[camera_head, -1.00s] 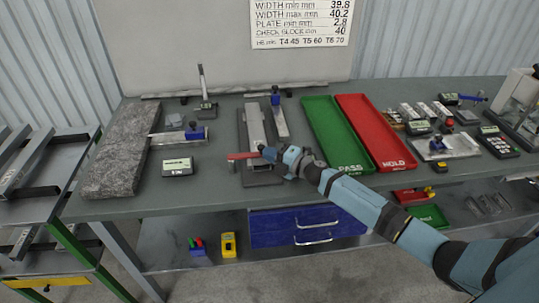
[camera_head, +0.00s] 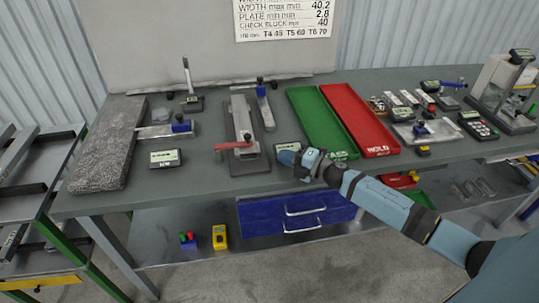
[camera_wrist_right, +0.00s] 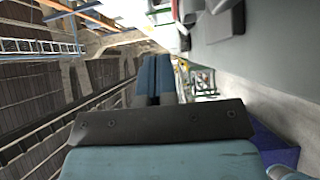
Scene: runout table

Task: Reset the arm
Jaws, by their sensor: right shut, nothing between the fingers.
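My right arm comes in from the lower right in the head view. Its gripper (camera_head: 290,157) is at the front edge of the grey table (camera_head: 215,187), just right of the clamp fixture (camera_head: 243,138) with the red handle (camera_head: 233,146). The gripper is apart from the red handle. In the right wrist view the two dark blue fingers (camera_wrist_right: 155,78) are together with nothing between them. A small display unit (camera_head: 288,147) shows partly behind the gripper. My left gripper is not in view.
The green PASS tray (camera_head: 318,115) and the red HOLD tray (camera_head: 360,118) lie behind and right of the gripper. A stone slab (camera_head: 104,150) lies at the left. A blue drawer unit (camera_head: 297,210) is below the table edge. Instruments and a keypad (camera_head: 477,125) crowd the right side.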

